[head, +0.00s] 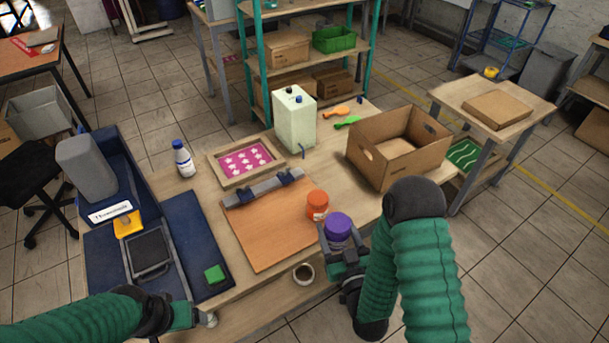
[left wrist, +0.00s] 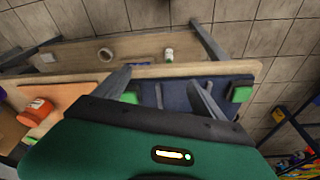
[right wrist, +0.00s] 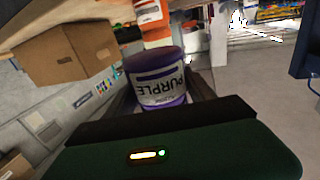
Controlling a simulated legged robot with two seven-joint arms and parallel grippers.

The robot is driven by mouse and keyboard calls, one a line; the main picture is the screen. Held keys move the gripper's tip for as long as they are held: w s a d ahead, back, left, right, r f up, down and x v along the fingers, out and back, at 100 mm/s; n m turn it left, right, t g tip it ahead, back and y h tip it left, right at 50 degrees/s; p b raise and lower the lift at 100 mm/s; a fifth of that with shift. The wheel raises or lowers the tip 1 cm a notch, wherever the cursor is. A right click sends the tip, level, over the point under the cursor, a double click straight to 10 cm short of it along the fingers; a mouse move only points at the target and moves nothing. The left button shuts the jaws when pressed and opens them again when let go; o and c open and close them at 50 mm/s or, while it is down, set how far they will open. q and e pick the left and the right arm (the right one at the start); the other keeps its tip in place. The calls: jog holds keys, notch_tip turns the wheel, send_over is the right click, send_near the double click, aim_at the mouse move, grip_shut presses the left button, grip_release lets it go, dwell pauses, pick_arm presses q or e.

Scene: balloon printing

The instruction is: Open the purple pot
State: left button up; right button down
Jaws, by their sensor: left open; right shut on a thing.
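My right gripper (head: 335,247) is shut on the pot from the front. The lid appears to be on. My left gripper (head: 208,318) is at the front left, low by the table edge, away from the pot. In the left wrist view its fingers (left wrist: 160,93) are spread with nothing between them.
An orange pot (head: 317,205) stands just behind the purple pot. A wooden board (head: 262,230) with a grey clamp bar lies to the left. A cardboard box (head: 398,150) is behind right. A roll of tape (head: 303,274) lies on the lower shelf.

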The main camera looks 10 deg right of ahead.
pick_arm(q)
jog(key=shift+a, duration=0.1)
jog(key=shift+c, duration=0.3)
jog(key=w+d+r+m+g, duration=0.1)
jog(key=w+d+r+m, duration=0.15)
jog(key=d, duration=0.55)
jog(key=w+d+r+m+g, duration=0.1)
jog(key=w+d+m, duration=0.3)
jog(key=d, duration=0.5)
jog(key=w+d+r+m+g, duration=0.1)
jog(key=w+d+m, duration=0.2)
jog(key=d, duration=0.5)
notch_tip(320, 180, down, 8)
jog(key=shift+w+d+r, duration=0.15)
jog(key=shift+r, duration=0.05)
jog(key=shift+m, duration=0.25)
jog(key=c, duration=1.5)
jog(key=n, duration=0.3)
jog(key=o, duration=1.6)
pick_arm(e)
jog(key=s+a+f+n+g+y, duration=0.2)
jog(key=s+a+f+n+y, duration=0.1)
jog(key=a+y, duration=0.3)
jog(key=s+a+f+n+g+y, duration=0.2)
jog(key=a+f+n+y, duration=0.3)
jog(key=a, duration=0.4)
jog(key=shift+s+a+n+g+y, duration=0.2)
jog(key=shift+s+n+g+y, duration=0.1)
jog(key=shift+s+g+y, duration=0.15)
